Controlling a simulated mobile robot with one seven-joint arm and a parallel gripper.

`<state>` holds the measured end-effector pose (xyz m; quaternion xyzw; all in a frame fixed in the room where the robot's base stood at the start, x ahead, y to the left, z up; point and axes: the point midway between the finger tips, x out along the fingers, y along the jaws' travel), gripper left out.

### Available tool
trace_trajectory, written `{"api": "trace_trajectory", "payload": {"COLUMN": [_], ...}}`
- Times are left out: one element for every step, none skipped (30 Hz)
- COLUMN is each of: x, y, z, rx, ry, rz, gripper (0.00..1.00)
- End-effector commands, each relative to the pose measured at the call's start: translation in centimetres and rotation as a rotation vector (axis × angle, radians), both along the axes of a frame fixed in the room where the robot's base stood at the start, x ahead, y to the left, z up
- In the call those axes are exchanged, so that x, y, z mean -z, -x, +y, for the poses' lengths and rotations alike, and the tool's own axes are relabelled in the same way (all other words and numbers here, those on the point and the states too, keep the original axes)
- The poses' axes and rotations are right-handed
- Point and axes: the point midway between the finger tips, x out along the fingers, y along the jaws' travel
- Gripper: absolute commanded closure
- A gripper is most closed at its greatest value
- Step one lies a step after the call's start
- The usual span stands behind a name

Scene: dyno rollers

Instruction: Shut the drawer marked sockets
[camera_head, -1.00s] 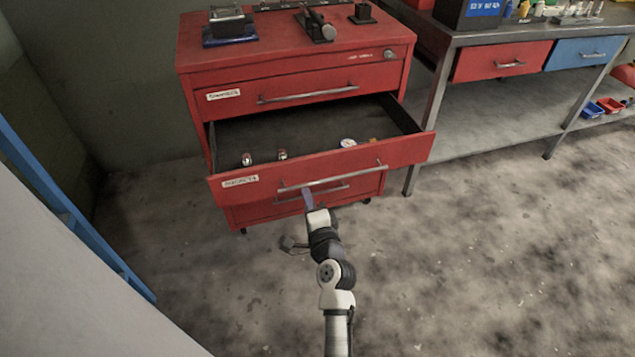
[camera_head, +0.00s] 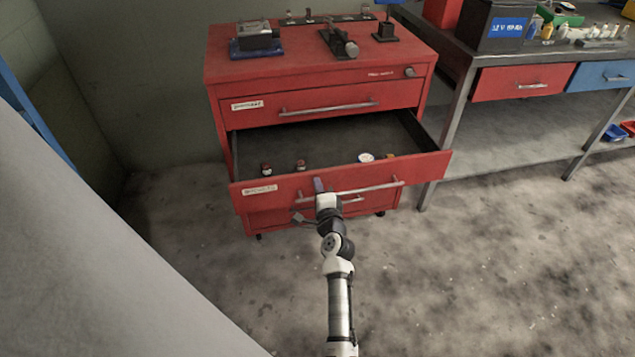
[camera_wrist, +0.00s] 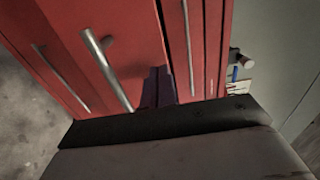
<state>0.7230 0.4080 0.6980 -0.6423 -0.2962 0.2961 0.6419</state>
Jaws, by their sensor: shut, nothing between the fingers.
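The drawer with a blurred label, likely the sockets drawer (camera_head: 283,192), is pulled well out of the red cabinet (camera_head: 222,100). Its long silver handle (camera_head: 375,188) runs across the front, and the wrist view shows a handle (camera_wrist: 108,75) left of my fingers. My gripper (camera_head: 319,186) is shut and empty, with its fingertips at the drawer front near the handle's left end. In the wrist view my gripper (camera_wrist: 158,84) points at the red front; I cannot tell whether it touches. Several small items, including a white round one (camera_head: 366,158), lie inside the drawer.
The drawer above (camera_head: 330,103) is shut. Tools, including a dark block on a blue base (camera_head: 256,40), stand on the cabinet top. A grey workbench (camera_head: 458,60) stands close on the right. The floor (camera_head: 470,270) in front is clear.

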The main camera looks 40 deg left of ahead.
Motion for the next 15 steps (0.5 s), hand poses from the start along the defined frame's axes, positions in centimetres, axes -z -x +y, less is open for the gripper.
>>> {"api": "trace_trajectory", "payload": {"x": [-0.04,-0.01,-0.01,-0.03,-0.03,-0.01,0.0,0.02,0.03,0.03,0.03,0.03,0.03,0.02,0.03], "y": [-0.32,-0.45,-0.6,-0.68,-0.74,-0.79,-0.81,-0.81,-0.81,-0.81,-0.81,-0.81,-0.8,-0.8,-0.8], "z": [0.37,0.52,0.69,0.77,0.84,0.89,0.91,0.92,0.92,0.92,0.91,0.91,0.91,0.91,0.91], "rx": [0.0,0.0,0.0,0.0,0.0,0.0,0.0,0.0,0.0,0.0,0.0,0.0,0.0,0.0,0.0], "ry": [0.0,0.0,0.0,-0.001,-0.001,-0.001,-0.001,-0.001,-0.001,-0.001,-0.001,-0.001,-0.001,-0.001,-0.001], "rz": [0.0,0.0,0.0,0.001,0.001,0.001,0.001,0.001,0.001,0.001,0.001,0.001,0.001,0.001,0.001], "gripper": [1.0,1.0,1.0,1.0,1.0,1.0,1.0,1.0,1.0,1.0,1.0,1.0,1.0,1.0,1.0]}}
